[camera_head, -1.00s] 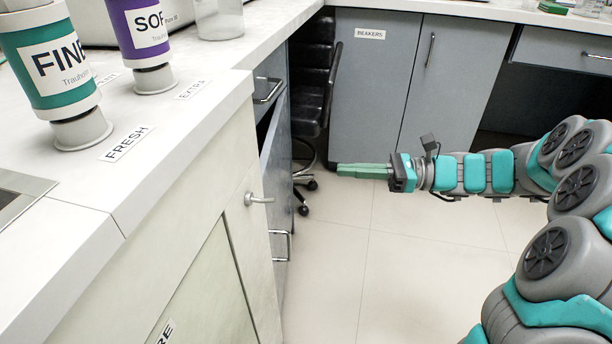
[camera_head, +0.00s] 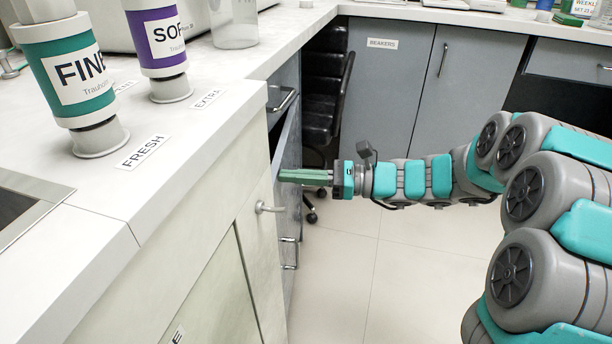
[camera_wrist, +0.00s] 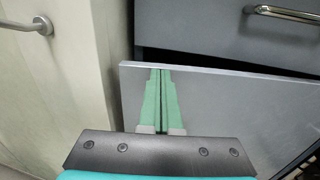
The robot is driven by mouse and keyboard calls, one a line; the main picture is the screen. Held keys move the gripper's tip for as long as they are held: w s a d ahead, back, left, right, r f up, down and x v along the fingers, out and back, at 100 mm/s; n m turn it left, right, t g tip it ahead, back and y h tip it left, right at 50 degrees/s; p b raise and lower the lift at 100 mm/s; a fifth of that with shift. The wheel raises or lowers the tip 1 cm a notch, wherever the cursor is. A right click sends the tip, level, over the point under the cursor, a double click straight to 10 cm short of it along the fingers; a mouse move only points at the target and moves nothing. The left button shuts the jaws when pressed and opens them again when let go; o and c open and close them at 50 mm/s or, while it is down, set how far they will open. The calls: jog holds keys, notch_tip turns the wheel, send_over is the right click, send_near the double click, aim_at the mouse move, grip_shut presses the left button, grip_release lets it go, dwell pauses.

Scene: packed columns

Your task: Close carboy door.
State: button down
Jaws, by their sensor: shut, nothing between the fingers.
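A grey cabinet door (camera_head: 290,145) stands ajar under the left counter, with a dark gap behind its top edge. In the wrist view the door (camera_wrist: 235,110) fills the lower right, its top edge slanting below a drawer. No carboy label is readable on it. My gripper (camera_head: 281,176) has its green fingers pressed together and empty, pointing left at the door's outer face. In the wrist view the fingertips of my gripper (camera_wrist: 160,72) overlap the door just under its top edge. I cannot tell whether they touch it.
A drawer handle (camera_wrist: 288,14) sticks out above the door. A light cabinet with a protruding handle (camera_head: 268,207) is on the near left. A black chair (camera_head: 325,100) stands behind the door, before the grey beakers cabinet (camera_head: 385,90). The floor (camera_head: 400,270) below my arm is clear.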

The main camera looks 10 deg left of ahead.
dwell(0.3)
jog(key=a+m+t+p, duration=0.1)
jog(key=a, duration=0.6)
jog(key=shift+s+a+t, duration=0.25)
jog(key=shift+s+t, duration=0.05)
jog(key=shift+t, duration=0.1)
jog(key=shift+r, duration=0.15)
jog(key=shift+d, duration=0.1)
jog(key=s+d, duration=0.1)
jog(key=d, duration=1.3)
